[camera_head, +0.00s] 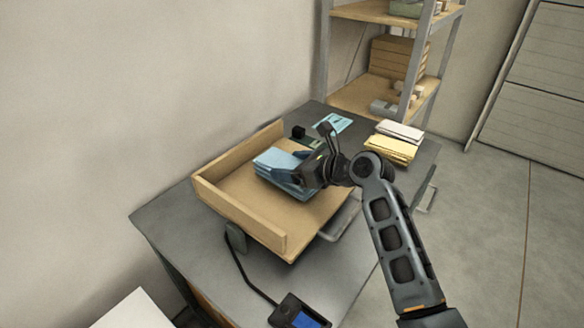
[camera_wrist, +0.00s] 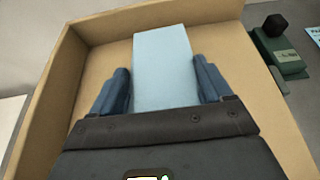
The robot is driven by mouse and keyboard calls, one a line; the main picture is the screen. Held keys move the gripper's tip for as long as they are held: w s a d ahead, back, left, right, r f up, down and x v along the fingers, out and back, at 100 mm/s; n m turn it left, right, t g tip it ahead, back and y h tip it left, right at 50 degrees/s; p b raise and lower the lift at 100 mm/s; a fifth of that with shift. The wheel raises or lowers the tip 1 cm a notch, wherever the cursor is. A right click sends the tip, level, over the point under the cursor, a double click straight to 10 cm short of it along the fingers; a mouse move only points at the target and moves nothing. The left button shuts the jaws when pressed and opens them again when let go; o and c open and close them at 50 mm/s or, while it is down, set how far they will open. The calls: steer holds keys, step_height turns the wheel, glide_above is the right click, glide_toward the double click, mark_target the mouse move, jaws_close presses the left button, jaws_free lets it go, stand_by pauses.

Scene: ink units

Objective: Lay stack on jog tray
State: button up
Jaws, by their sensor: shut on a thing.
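The blue stack (camera_head: 277,166) is a pile of light blue sheets. In the wrist view the stack (camera_wrist: 163,68) lies between the two dark fingers of my gripper (camera_wrist: 163,88), which is shut on it. The jog tray (camera_head: 219,206) is a tan, wooden-looking tray with raised walls on some sides, standing on the grey table. It also shows in the wrist view (camera_wrist: 91,65), around the stack. My gripper (camera_head: 293,178) and the stack are over the tray's floor. I cannot tell whether the stack touches it. My gripper hides the stack's near end.
Yellow and white stacks (camera_head: 392,150) lie on the table's right side. A green device with a black knob (camera_wrist: 280,50) and a blue sheet (camera_head: 331,122) are behind the tray. A cabled handset (camera_head: 298,313) lies at the front. A shelf (camera_head: 383,88) stands behind.

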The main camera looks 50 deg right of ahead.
steer(key=shift+f, duration=0.4)
steer(key=shift+f, duration=0.1)
steer(key=o, duration=1.3)
steer(key=v, duration=1.2)
